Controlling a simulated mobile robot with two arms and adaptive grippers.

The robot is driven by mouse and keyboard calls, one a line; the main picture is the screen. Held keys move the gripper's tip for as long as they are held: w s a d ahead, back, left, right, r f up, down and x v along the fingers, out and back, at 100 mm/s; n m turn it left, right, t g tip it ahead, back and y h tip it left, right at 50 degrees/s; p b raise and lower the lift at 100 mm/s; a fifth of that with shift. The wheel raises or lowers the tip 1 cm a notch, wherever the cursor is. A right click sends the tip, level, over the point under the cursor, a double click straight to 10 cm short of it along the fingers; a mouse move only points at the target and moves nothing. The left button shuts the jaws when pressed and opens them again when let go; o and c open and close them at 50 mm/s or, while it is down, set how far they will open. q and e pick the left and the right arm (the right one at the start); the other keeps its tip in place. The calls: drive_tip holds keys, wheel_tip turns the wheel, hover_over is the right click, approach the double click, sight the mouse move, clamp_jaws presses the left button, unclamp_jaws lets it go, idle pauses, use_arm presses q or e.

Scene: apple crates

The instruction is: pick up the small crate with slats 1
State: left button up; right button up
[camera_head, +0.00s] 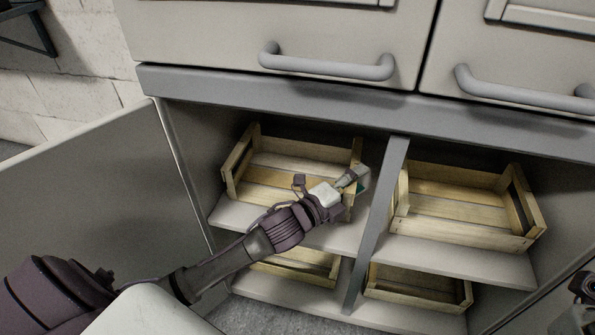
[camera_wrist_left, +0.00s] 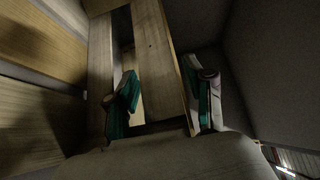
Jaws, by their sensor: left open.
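Several slatted wooden crates stand in the open cabinet; no label shows which one is number 1. The upper left crate (camera_head: 287,163) sits on the upper left shelf, and my left gripper (camera_head: 354,183) is at its right end. In the left wrist view, the left gripper (camera_wrist_left: 163,100) is open, with its green-padded fingers on either side of the crate's end slats (camera_wrist_left: 160,60). I cannot tell whether the pads touch the wood. My forearm hides part of the crate's front. A dark part at the right edge seems to be my right gripper, mostly cut off.
Another crate (camera_head: 460,228) stands on the upper right shelf. Two more, lower left (camera_head: 300,274) and lower right (camera_head: 415,298), are below. A divider (camera_head: 376,225) stands close right of my left gripper. The open door (camera_head: 85,200) is at left, drawers (camera_head: 270,35) above.

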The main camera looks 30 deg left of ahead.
use_arm(q)
drive_tip(key=shift+c, duration=0.3)
clamp_jaws()
